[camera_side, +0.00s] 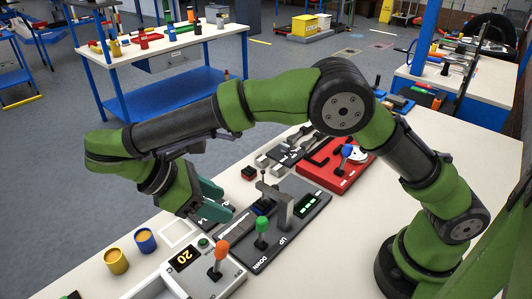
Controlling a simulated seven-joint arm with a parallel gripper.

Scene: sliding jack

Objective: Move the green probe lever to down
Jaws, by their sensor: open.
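The green probe lever (261,226) has a round green knob and stands on a dark panel (262,257) marked UP and DOWN in white. The lever stands roughly upright; I cannot tell which mark it leans towards. A grey post with an overhanging arm (285,208) rises behind it on the same panel, near a lit green display (307,205). My gripper (218,201) has teal fingers and is open and empty. It is to the left of the green lever and above the bench, apart from the knob.
An orange-knobbed lever (221,249) stands on a white unit with a display reading 20 (183,258), close left of the green lever. A blue-knobbed lever (346,151) is on a red panel (328,172). Yellow (116,261) and blue (145,240) cups stand at left.

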